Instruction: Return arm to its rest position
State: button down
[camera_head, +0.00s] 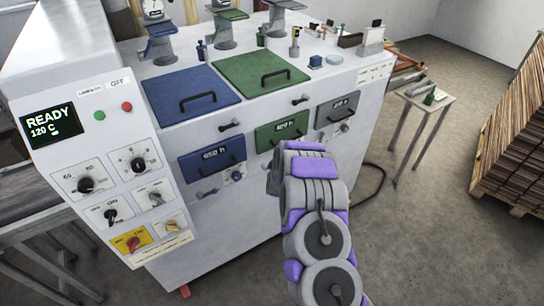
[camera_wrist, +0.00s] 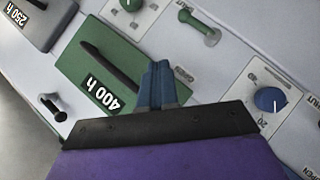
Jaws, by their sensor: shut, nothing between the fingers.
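My arm, grey and purple, reaches from the bottom right of the head view toward the front of the white machine (camera_head: 140,215). My gripper (camera_wrist: 160,66) shows in the wrist view as two blue fingers close together, shut and empty. Its fingertips lie over the green drawer front labelled 400 h (camera_wrist: 95,70), near its dark handle (camera_wrist: 105,65); I cannot tell whether they touch. The head view shows this green front (camera_head: 282,130) just beyond my arm. The fingertips are hidden there.
A blue front (camera_head: 215,160) and a grey front (camera_head: 338,108) flank the green one. Blue (camera_head: 190,95) and green (camera_head: 262,78) lids lie closed on top. A knob panel (camera_head: 120,195) is at the left. A small table (camera_head: 425,98) and pallet stack (camera_head: 512,135) stand right, with open floor between.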

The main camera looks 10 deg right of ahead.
jog(key=s+a+r+m+g+y+b, duration=0.1)
jog(key=s+a+r+y, duration=0.15)
jog(key=a, duration=0.25)
jog(key=s+a+r+g+y+b, duration=0.1)
jog(key=s+a+r+b, duration=0.1)
jog(key=a+r, duration=0.2)
jog(key=s+a+r+m+g+y+b, duration=0.1)
jog(key=s+a+r+g+b, duration=0.2)
jog(key=s, duration=0.6)
jog(key=s+a+r+m+g+y+b, duration=0.15)
jog(key=s+r, duration=0.35)
jog(key=s, duration=0.5)
jog(key=s+d+m+g+h+b, duration=0.1)
jog(key=s+d+g, duration=0.1)
jog(key=s, duration=0.9)
jog(key=s+d+r+m+g+h+b, duration=0.1)
jog(key=s+m+g, duration=0.1)
jog(key=s, duration=1)
jog(key=s+d+r+m+g+b, duration=0.1)
jog(key=s+d+g+b, duration=0.1)
jog(key=s, duration=1)
jog(key=shift+d+g+h, duration=0.35)
jog(key=shift+g+h, duration=0.05)
jog(key=shift+g, duration=0.35)
jog(key=shift+a+m, duration=0.1)
jog(key=shift+m, duration=0.15)
jog(key=shift+a, duration=0.4)
